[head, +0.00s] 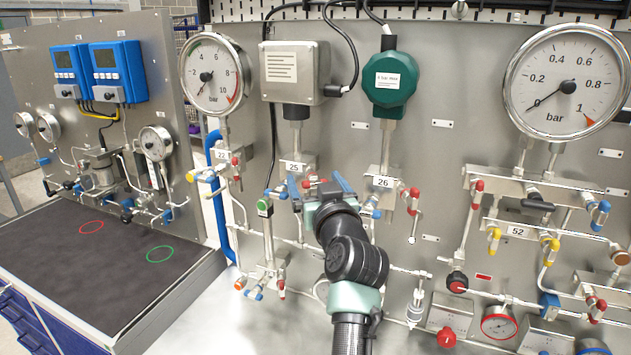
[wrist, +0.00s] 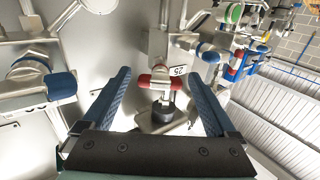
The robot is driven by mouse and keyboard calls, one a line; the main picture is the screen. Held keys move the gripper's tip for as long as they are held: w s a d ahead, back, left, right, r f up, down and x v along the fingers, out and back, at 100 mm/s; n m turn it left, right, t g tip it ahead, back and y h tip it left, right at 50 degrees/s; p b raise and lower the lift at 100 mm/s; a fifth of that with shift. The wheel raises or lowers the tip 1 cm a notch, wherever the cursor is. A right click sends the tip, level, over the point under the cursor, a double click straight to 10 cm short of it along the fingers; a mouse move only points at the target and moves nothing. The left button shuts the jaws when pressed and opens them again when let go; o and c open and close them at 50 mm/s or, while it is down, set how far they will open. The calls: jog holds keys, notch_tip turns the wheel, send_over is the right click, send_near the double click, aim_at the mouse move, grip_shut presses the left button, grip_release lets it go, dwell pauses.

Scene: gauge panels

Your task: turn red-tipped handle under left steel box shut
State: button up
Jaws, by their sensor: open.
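The left steel box (head: 291,74) hangs on the upright panel in the head view, with tag 25 (head: 294,166) below it. The red-tipped handle (wrist: 158,80) shows in the wrist view as a short crosswise bar, red at both ends, beside tag 25 (wrist: 178,71). My gripper (head: 317,184) is at the valve below the box in the head view and hides most of the handle there. In the wrist view, the blue fingers of my gripper (wrist: 158,74) are spread wide, one on each side of the handle, with visible gaps. Nothing is held.
A green round device (head: 391,80) and tag 26 (head: 383,182) with red and blue handles stand close to the right. A blue-tipped handle (wrist: 61,86) lies left of my fingers in the wrist view. Gauge 22's valve (head: 222,157) is close on the left.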

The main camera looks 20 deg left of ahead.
jog(key=c, duration=1.4)
jog(key=shift+o, duration=0.2)
jog(key=shift+m, duration=0.3)
jog(key=m, duration=0.3)
jog(key=shift+m, duration=0.4)
jog(key=m, duration=0.4)
jog(key=shift+m, duration=0.3)
jog(key=m+p, duration=0.2)
jog(key=m, duration=0.3)
jog(key=shift+d, duration=0.1)
jog(key=shift+f+m+p, duration=0.2)
jog(key=shift+m+p, duration=0.7)
jog(key=shift+m, duration=1.1)
